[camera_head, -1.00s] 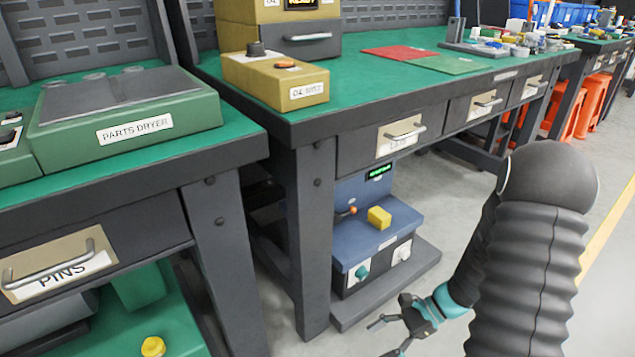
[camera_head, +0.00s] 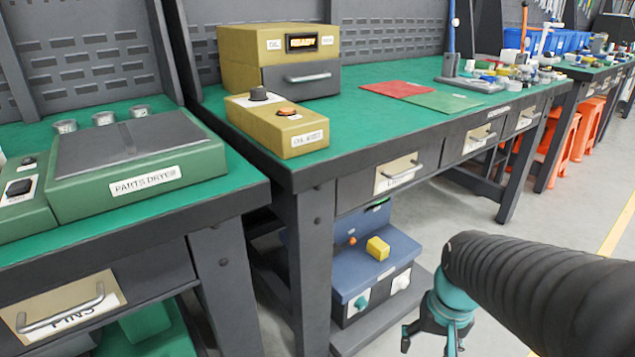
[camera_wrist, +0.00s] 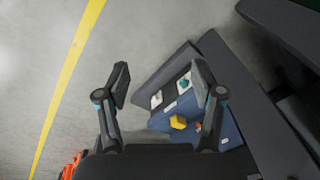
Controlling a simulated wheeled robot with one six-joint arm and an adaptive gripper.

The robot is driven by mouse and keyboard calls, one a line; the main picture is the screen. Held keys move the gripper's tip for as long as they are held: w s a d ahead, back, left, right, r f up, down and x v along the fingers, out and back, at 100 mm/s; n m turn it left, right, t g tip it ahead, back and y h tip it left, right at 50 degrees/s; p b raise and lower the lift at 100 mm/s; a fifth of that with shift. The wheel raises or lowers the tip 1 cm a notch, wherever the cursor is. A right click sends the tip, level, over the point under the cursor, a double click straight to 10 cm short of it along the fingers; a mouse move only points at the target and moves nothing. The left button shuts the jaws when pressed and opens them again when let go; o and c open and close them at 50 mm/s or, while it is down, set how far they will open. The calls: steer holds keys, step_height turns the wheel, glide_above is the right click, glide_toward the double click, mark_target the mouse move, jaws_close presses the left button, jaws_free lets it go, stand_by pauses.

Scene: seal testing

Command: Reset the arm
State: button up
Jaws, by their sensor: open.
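My gripper (camera_head: 432,338) is at the lower right of the head view, in front of the workbench and beside the blue machine under it. Its lower end is partly cut off by the frame's bottom edge. In the wrist view my gripper (camera_wrist: 160,88) has its two fingers spread apart with nothing between them. My arm runs from the gripper to the right edge of the head view.
A blue machine (camera_head: 348,284) with a yellow block (camera_head: 378,248) stands under the green-topped workbench (camera_head: 365,132). A parts dryer (camera_head: 130,165) is on the left bench. Orange stools (camera_head: 583,130) stand far right. Grey floor with a yellow line (camera_wrist: 66,90) is open.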

steer(key=s+a+r+n+t+p, duration=0.1)
steer(key=s+r+t, duration=0.1)
steer(key=r, duration=0.4)
steer(key=s+a+r+n+t+p, duration=0.1)
steer(key=s+a+r+t+p, duration=0.1)
steer(key=r, duration=0.5)
steer(key=shift+a+r+t, duration=0.2)
steer(key=shift+t, duration=0.2)
